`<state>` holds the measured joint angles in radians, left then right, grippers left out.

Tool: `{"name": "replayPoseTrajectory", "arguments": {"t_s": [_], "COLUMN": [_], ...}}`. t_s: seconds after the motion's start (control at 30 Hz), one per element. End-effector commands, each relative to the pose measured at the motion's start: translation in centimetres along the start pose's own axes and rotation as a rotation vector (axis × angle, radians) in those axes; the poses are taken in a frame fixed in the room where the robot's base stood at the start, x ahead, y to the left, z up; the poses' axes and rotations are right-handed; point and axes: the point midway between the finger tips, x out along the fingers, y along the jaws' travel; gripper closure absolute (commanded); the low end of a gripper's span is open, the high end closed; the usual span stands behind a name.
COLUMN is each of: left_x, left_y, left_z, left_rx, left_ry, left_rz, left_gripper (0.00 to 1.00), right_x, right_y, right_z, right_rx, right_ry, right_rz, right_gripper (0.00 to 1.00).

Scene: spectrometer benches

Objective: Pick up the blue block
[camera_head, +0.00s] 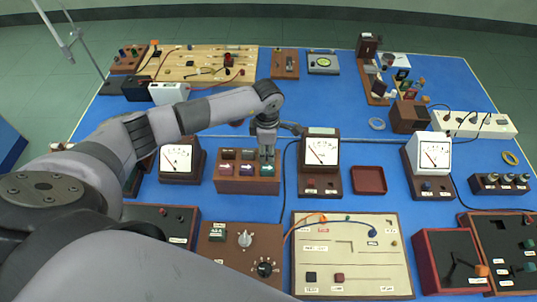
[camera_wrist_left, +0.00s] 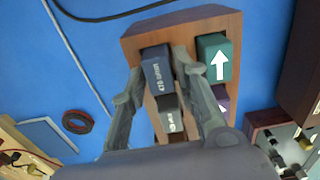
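The blue block (camera_wrist_left: 157,72) is dark blue with a white label and sits in an end slot of the wooden rack (camera_wrist_left: 221,22), as the left wrist view shows. My left gripper (camera_wrist_left: 159,62) is open, with one finger on each side of this block; contact with it cannot be told. In the head view the left gripper (camera_head: 266,155) points down at the right end of the rack (camera_head: 248,186) and hides the blue block there. A green block (camera_wrist_left: 216,58) with a white arrow sits beside it. My right gripper is not in view.
White-faced meters (camera_head: 181,160) and (camera_head: 320,152) flank the rack. An empty dark red tray (camera_head: 369,180) lies further right. A cable (camera_head: 283,185) runs close to the rack's right side.

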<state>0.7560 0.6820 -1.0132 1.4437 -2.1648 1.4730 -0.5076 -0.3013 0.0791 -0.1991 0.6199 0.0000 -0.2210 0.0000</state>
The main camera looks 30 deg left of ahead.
Motion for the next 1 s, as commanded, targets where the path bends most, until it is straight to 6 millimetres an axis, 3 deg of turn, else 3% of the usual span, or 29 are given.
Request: {"name": "replayPoseTrajectory", "arguments": {"t_s": [0.37, 0.77, 1.0], "left_x": [-0.1, -0.4, -3.0], "left_y": [0.0, 0.1, 0.1], "left_z": [0.0, 0.0, 0.0], "left_rx": [-0.001, -0.001, 0.001], "left_ry": [0.0, -0.001, -0.002], "left_rz": [0.0, 0.001, 0.005], "left_gripper": [1.0, 1.0, 1.0], "right_x": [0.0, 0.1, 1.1], "right_y": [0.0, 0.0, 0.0], "right_z": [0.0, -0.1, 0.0], "right_rx": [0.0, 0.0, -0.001], "right_ry": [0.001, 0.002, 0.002], "right_rz": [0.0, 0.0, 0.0], "right_gripper": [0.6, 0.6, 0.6]}}
